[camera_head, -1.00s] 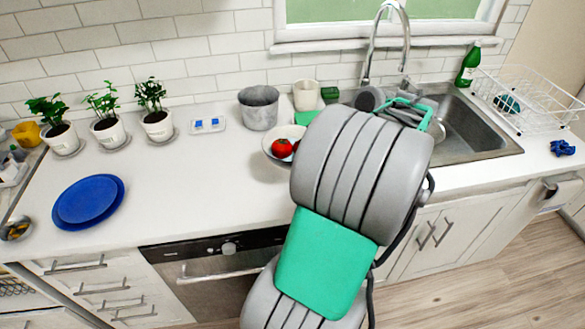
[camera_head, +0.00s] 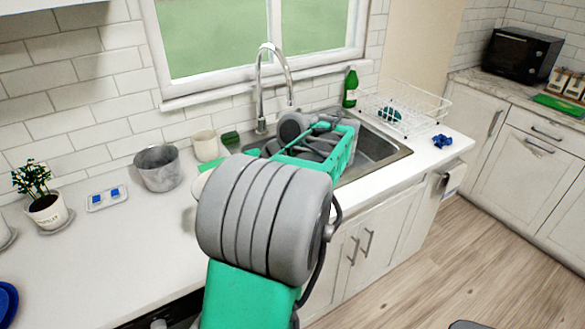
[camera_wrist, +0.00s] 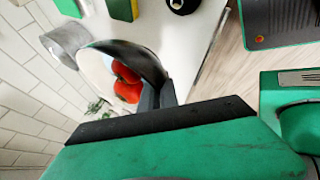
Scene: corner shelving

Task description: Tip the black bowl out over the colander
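The black bowl (camera_wrist: 150,66) shows in the wrist view, dark-walled with a pale inside, and holds red tomatoes (camera_wrist: 127,82). My gripper (camera_wrist: 157,95) has its dark fingers at the bowl's rim and appears shut on it. In the head view my arm hides nearly all of the bowl and the fingers. A grey round metal vessel (camera_head: 158,168) stands on the counter by the wall, left of my arm. It is the most colander-like thing, but I cannot make out holes. It also shows in the wrist view (camera_wrist: 65,42), beside the bowl.
The sink tap (camera_head: 270,75), green bottle (camera_head: 350,88) and wire rack (camera_head: 405,105) are to the right.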

